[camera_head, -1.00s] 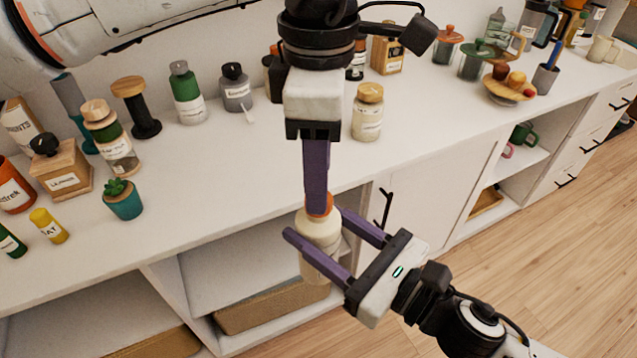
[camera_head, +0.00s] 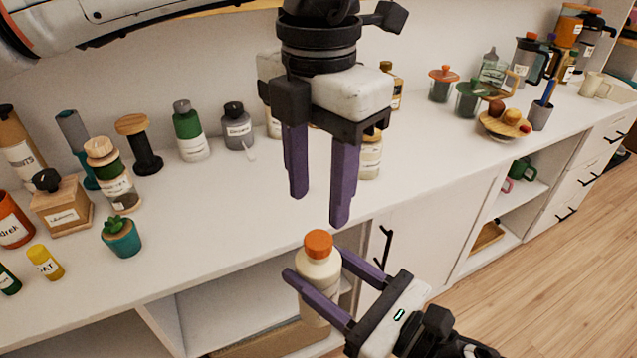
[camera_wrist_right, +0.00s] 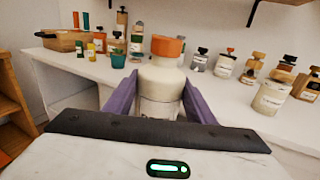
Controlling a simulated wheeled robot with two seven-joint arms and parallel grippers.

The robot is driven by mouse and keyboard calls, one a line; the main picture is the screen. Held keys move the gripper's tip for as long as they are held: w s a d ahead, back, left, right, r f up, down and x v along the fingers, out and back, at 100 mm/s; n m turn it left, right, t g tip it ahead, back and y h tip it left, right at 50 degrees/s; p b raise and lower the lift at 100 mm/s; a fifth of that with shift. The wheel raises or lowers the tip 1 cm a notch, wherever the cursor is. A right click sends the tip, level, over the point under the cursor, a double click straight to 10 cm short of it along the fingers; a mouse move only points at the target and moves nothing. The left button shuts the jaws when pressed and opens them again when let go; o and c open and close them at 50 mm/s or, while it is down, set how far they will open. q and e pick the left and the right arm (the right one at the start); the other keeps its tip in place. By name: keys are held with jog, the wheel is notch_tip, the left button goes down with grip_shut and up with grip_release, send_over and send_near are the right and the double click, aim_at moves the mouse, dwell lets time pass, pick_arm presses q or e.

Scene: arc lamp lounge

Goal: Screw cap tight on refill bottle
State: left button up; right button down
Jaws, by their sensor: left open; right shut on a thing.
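The refill bottle (camera_head: 318,272) is cream white and upright, held in front of the counter's front edge. Its orange cap (camera_head: 318,243) sits on top of the neck. My right gripper (camera_head: 318,276) is shut on the bottle's body, one purple finger on each side. In the right wrist view the bottle (camera_wrist_right: 161,82) stands between the fingers with the orange cap (camera_wrist_right: 167,46) on it. My left gripper (camera_head: 318,207) is open and empty, pointing down above the cap and clear of it. Whether the cap is fully tight cannot be seen.
The white counter (camera_head: 230,210) holds several bottles and jars along its back. A small potted succulent (camera_head: 121,238) and a yellow bottle (camera_head: 45,262) stand near its front left. Open shelves with a woven basket (camera_head: 270,340) lie below.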

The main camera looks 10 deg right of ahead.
aim_at(318, 239)
pick_arm(q)
jog(key=shift+r+n, duration=0.15)
jog(key=shift+n, duration=0.35)
jog(key=shift+f, duration=4.05)
jog(key=c, duration=1.1)
jog(key=o, duration=1.3)
jog(key=shift+c, duration=0.2)
jog(key=shift+r, duration=0.1)
